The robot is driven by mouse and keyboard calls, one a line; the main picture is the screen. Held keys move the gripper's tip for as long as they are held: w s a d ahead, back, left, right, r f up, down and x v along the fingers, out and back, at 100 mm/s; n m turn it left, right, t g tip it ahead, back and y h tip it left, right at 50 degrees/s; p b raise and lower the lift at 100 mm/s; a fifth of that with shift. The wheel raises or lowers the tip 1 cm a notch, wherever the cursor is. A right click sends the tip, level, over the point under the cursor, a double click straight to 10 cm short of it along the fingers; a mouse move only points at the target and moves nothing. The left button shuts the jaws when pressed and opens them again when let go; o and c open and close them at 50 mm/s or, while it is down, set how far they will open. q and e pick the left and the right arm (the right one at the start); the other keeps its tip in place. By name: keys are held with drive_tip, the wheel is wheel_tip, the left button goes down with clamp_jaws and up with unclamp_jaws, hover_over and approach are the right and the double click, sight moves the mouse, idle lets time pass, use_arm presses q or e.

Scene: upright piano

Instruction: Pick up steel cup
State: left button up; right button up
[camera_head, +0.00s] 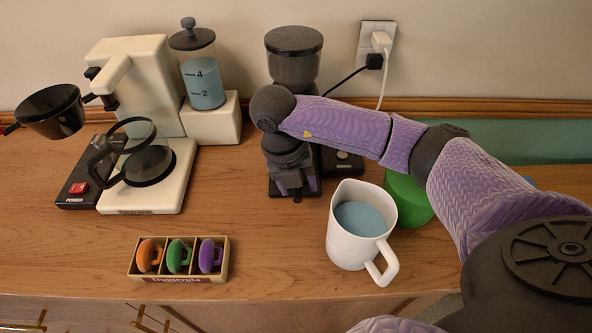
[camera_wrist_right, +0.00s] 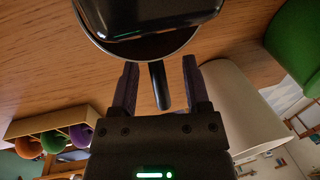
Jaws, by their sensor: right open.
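In the right wrist view, a round dark vessel with a thin shiny metal rim (camera_wrist_right: 205,42), likely the steel cup, sits at the top. Its dark handle (camera_wrist_right: 160,88) points toward my right gripper (camera_wrist_right: 161,66). The gripper is open, with one finger on each side of the handle; I see gaps, and it is not closed on it. In the head view my right gripper (camera_head: 296,187) points down in front of the coffee grinder (camera_head: 294,58). The cup is not recognisable there, hidden by my wrist and gripper. My left gripper is not in view.
A white jug (camera_head: 345,240) with blue liquid and a green container (camera_head: 408,197) stand right of the gripper. A coffee machine (camera_head: 145,80) with a glass pot (camera_head: 148,165) stands left. A small box (camera_head: 180,279) of coloured pieces lies near the front edge. Wood between is clear.

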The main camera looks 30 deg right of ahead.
clamp_jaws()
idle(1.3)
